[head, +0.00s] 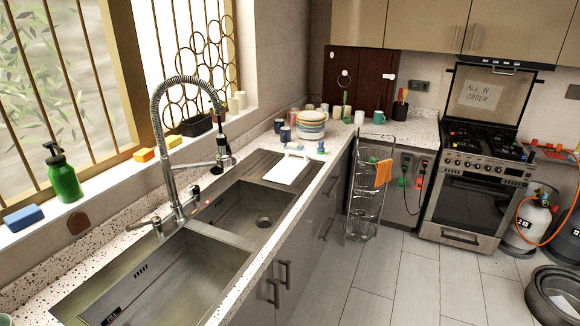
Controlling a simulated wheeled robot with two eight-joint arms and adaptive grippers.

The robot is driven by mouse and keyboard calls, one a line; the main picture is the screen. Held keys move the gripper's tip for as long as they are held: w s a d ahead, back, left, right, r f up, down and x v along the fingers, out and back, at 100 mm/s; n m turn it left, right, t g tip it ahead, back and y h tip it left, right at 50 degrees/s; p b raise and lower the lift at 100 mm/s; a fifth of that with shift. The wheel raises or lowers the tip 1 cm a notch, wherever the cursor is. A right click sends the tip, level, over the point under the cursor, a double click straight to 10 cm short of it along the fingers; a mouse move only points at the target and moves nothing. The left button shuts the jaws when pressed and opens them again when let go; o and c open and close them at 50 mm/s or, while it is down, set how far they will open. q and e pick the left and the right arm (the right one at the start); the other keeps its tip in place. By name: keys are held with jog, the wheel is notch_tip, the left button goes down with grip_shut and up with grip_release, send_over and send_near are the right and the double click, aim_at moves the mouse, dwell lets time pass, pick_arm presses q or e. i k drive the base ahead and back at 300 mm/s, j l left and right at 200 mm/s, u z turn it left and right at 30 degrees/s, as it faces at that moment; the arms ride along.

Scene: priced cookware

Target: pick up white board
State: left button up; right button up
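A flat white board (287,169) lies on the ribbed drainboard beside the small sink basin, in the middle of the head view. Its near edge faces the basin. Small blue and white items (320,148) sit near its far right end, close to the counter edge. Neither of my grippers shows in this view, and nothing is seen touching the board.
Two sink basins (262,213) and a tall spring faucet (166,150) stand left of the board. Stacked plates (311,125) and several mugs are behind it. A wire rack (366,205) stands beyond the counter. The tiled floor (400,285) is clear in front.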

aim_at(289, 169)
jog(key=i+l+u, duration=0.25)
jog(key=i+l, duration=1.35)
jog(key=i+l+u, duration=0.25)
jog(key=i+l, duration=1.7)
jog(key=i, duration=0.05)
